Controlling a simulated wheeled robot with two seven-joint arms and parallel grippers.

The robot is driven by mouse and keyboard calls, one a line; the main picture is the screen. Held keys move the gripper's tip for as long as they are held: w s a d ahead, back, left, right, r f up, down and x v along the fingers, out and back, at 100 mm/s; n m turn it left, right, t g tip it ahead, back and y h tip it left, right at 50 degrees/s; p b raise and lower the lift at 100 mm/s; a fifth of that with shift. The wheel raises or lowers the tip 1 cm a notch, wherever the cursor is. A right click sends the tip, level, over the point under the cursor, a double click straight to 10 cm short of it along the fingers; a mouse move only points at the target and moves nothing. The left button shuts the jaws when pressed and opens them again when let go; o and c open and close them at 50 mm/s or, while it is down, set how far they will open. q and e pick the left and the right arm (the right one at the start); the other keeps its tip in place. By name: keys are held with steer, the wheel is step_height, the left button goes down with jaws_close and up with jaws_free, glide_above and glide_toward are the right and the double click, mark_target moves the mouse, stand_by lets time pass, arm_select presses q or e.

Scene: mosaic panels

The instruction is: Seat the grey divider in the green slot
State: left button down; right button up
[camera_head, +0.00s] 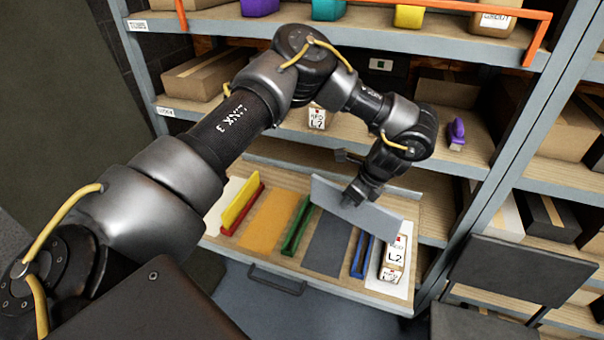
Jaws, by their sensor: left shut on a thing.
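The grey divider (375,215) is a flat, light grey panel held above the pulled-out drawer board (322,262). My left gripper (355,194) is shut on its upper edge near the middle. The panel is tilted in the picture, with its left end higher than its right end. The green slot (296,226) is a narrow raised channel on the board, empty, to the left of the divider. The divider's left end is near the slot's far end in the picture, and I see clear space below the panel. My right gripper is not in view.
A yellow divider (239,203) stands in a red slot (243,212) at left. A blue slot (362,256) and a box marked L2 (394,262) lie at right. Orange (267,222) and dark grey (327,243) patches are bare. Shelves with boxes rise behind.

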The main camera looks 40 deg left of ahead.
arm_select(q)
steer(key=w+a+f+m+t+h, duration=0.1)
steer(key=w+a+f+m+t, duration=0.1)
steer(key=a+m, duration=0.5)
steer(key=w+a+f+m+t+h, duration=0.2)
steer(key=a+m, duration=0.5)
steer(key=a, duration=0.6)
step_height(320, 180, down, 2)
steer(key=shift+w+m+t+p, duration=0.3)
steer(key=shift+w+p, duration=0.15)
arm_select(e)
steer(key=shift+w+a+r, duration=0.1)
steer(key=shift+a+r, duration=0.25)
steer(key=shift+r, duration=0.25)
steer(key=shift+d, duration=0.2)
arm_select(q)
steer(key=shift+w+a+r, duration=0.1)
steer(key=shift+w, duration=0.05)
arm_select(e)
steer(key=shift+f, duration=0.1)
